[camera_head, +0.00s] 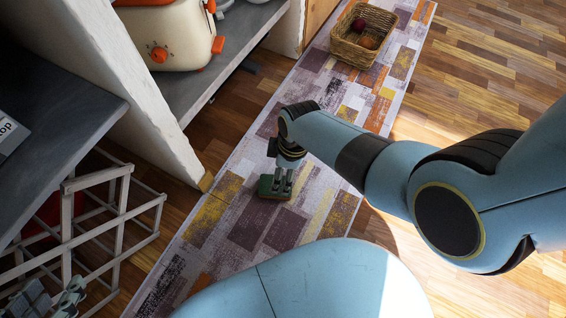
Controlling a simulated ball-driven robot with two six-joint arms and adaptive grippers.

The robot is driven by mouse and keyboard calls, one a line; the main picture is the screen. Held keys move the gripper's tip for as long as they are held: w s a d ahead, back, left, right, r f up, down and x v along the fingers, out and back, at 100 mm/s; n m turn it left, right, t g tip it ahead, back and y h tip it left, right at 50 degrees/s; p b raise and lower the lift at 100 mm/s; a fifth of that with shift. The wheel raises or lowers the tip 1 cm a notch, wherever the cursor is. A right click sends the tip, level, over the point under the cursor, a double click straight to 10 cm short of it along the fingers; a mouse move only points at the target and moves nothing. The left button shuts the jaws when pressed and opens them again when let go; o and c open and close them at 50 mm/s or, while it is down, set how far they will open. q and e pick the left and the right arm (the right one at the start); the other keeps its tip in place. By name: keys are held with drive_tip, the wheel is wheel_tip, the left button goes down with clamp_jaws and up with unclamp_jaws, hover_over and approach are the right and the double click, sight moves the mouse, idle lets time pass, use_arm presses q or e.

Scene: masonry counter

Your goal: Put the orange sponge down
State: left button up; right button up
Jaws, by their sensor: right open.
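My right arm comes in from the right and reaches down over the patterned rug (248,174). My right gripper (281,184) points down, and its fingers are apart. A small flat dark green block (269,190) is at its fingertips, low at the rug. It may be the green face of the sponge; I see no clear orange on it. I cannot tell whether the fingers touch it. My left gripper is not in view.
A cream toaster (172,33) is on a grey shelf at upper left. A wooden rack (118,215) stands at left. The wooden floor at right is largely open.

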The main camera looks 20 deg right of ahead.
use_arm(q)
drive_tip(key=shift+r+g, duration=0.35)
drive_tip(key=shift+g, duration=0.05)
use_arm(e)
drive_tip(key=shift+r, duration=0.45)
drive_tip(key=shift+s, duration=0.1)
drive_tip(key=shift+d, duration=0.15)
drive_tip(key=s+d+r+m+t, duration=0.2)
drive_tip(key=s+d+m, duration=0.2)
drive_tip(key=s+d, duration=0.2)
drive_tip(key=s+d+r+m+t, duration=0.1)
drive_tip(key=s+r+m, duration=0.1)
drive_tip(key=r, duration=0.5)
drive_tip(key=s+d+r+m+t+h, duration=0.1)
drive_tip(key=s+r, duration=0.3)
drive_tip(key=r, duration=0.4)
drive_tip(key=s+d+r+m+t, duration=0.3)
drive_tip(key=r+m, duration=0.1)
drive_tip(key=r, duration=0.3)
drive_tip(key=shift+r, duration=0.35)
use_arm(q)
drive_tip(key=shift+p, duration=0.3)
use_arm(e)
drive_tip(key=shift+s+d+f, duration=0.1)
drive_tip(key=shift+s+d, duration=0.05)
